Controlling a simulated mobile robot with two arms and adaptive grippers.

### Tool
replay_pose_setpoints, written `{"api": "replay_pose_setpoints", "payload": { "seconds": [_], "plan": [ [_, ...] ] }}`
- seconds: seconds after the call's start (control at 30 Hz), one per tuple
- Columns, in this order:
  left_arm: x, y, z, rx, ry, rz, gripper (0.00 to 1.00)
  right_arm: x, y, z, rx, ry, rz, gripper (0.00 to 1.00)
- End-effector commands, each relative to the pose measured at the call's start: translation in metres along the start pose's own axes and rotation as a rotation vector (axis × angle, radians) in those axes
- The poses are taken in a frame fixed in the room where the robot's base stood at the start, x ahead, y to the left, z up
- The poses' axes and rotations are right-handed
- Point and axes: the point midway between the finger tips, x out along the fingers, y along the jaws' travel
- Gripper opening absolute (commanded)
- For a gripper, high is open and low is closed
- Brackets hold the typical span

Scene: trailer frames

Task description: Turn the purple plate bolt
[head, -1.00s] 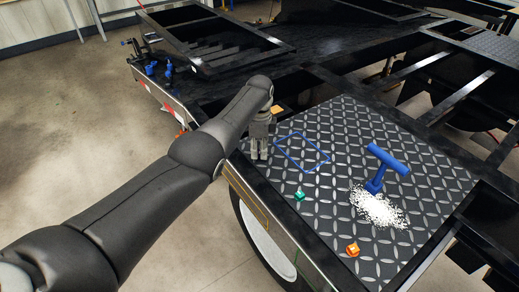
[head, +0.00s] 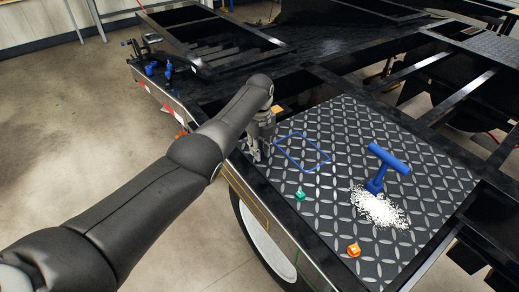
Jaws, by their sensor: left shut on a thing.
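My left gripper (head: 258,156) points down at the left edge of the dark diamond-patterned plate (head: 330,160). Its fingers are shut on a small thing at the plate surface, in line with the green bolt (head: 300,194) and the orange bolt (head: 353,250). The fingers hide this thing. Its place in the row fits the purple plate bolt, but no purple shows. My right gripper is not in view.
A blue T-handle tool (head: 387,160) stands on the plate beside a heap of white grains (head: 380,209). A blue outlined rectangle (head: 303,152) lies right of the gripper. A small orange block (head: 277,108) sits behind it. Black trailer rails (head: 345,88) border the plate.

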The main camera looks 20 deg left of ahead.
Motion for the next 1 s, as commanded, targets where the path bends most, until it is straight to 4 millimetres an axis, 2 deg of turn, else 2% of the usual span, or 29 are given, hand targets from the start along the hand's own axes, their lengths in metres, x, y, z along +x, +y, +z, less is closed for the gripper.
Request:
{"api": "replay_pose_setpoints", "payload": {
  "seconds": [0.4,0.9,0.93,1.0],
  "plan": [
    [0.0001,-0.0006,-0.0008,0.166,0.002,-0.002,0.00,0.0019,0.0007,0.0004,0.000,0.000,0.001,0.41],
    [0.0003,-0.0004,-0.0009,0.182,0.003,-0.001,0.00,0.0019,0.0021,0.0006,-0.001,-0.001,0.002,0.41],
    [0.0003,-0.0003,-0.0010,0.181,0.003,-0.001,0.22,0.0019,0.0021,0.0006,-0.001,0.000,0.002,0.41],
    [0.0003,-0.0003,-0.0009,0.181,0.002,-0.001,0.31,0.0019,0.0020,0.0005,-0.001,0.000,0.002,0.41]
  ]
}}
